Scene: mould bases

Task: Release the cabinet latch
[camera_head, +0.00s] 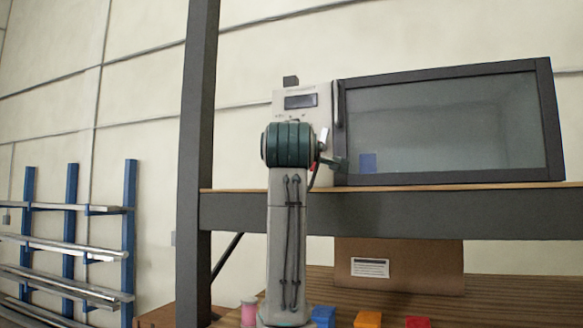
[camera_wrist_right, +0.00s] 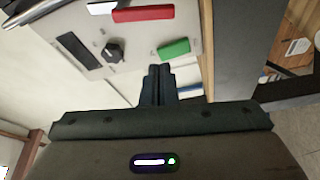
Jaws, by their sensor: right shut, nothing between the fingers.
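The cabinet (camera_head: 450,77) stands on a shelf at the right of the head view, its dark-framed glass door closed. Its pale control panel (camera_head: 282,98) is left of the door, partly hidden by my right arm. In the wrist view the panel (camera_wrist_right: 140,35) carries a red bar (camera_wrist_right: 143,14), a green button (camera_wrist_right: 174,48) and a black knob (camera_wrist_right: 114,50). I cannot tell which part is the latch. My right gripper (camera_wrist_right: 158,70) is shut and empty, its tips just below the green button in that view. In the head view it (camera_head: 338,163) shows only partly beside the arm.
A dark upright post (camera_head: 195,150) and the shelf beam (camera_head: 400,213) frame the cabinet. Below are a cardboard box (camera_head: 400,255) and blue (camera_head: 323,317), orange (camera_head: 367,320) and red (camera_head: 417,322) blocks. A blue rack (camera_head: 130,230) stands at the left.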

